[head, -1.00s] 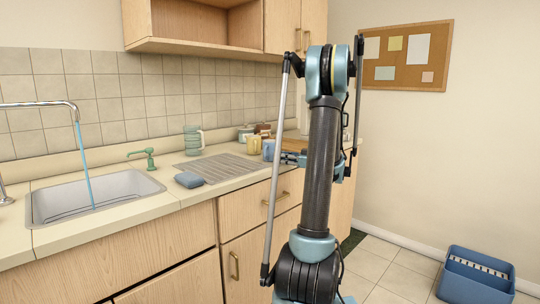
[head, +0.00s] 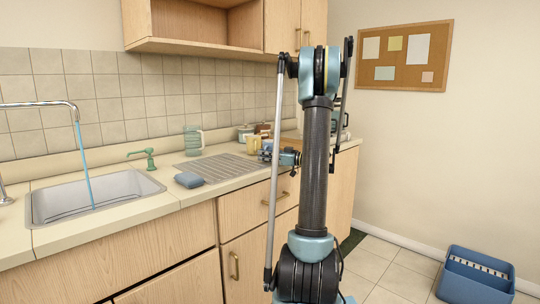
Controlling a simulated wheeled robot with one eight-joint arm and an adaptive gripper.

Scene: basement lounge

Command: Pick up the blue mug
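The blue mug (head: 267,146) is on the counter at the back, just right of a yellow mug, in the head view. Only a small part of it shows; my gripper and arm cover the rest. My gripper (head: 271,156) is at the mug, pointing left from behind my arm column. It is small and partly hidden, so I cannot tell whether its fingers are open or shut, or whether they touch the mug.
A yellow mug (head: 253,144) stands close by on the left. A ribbed green glass (head: 193,140), a blue sponge (head: 188,180) and the sink (head: 130,185) with running water are further left. A blue bin (head: 478,275) stands on the floor at right.

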